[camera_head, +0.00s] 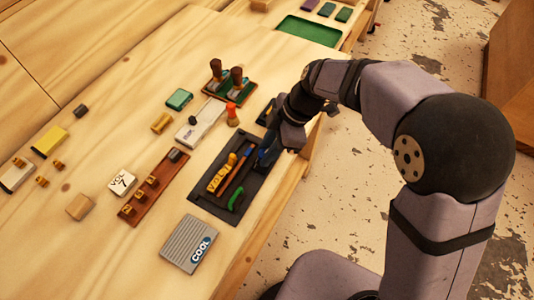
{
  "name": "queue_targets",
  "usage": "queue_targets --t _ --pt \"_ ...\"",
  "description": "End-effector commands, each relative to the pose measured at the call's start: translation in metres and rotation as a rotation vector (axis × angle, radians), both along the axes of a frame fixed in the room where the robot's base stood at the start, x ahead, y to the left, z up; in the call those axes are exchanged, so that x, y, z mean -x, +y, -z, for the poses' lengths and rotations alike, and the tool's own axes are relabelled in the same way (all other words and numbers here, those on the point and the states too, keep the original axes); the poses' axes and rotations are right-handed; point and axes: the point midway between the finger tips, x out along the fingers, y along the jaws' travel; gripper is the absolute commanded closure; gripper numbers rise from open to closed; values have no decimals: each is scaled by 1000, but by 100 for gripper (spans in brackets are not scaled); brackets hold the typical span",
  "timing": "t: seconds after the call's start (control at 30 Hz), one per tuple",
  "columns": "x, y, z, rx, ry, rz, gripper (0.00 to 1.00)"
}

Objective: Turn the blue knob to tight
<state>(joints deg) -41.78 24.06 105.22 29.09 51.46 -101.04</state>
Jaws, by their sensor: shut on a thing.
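My gripper (271,147) points down at the upper right end of a dark tray (208,200) on the wooden table. It is shut on a small dark-blue piece (265,158), which looks like the blue knob. The gripper and arm hide most of the knob. Its pointer and any tight mark are too small or hidden to read.
The tray also holds a yellow lettered piece (221,174), a brown stick (236,177) and a green curved piece (236,200). A grey COOL box (188,243), a brown rack (153,189) and handled stamps (229,80) stand nearby. The table's right edge is close.

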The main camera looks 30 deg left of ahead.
Motion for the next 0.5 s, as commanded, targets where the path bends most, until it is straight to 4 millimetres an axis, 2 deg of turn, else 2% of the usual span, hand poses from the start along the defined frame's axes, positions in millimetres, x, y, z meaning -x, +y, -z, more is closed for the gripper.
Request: queue_targets --t 0.5 --pt "4 -1 0 -4 -4 486 96"
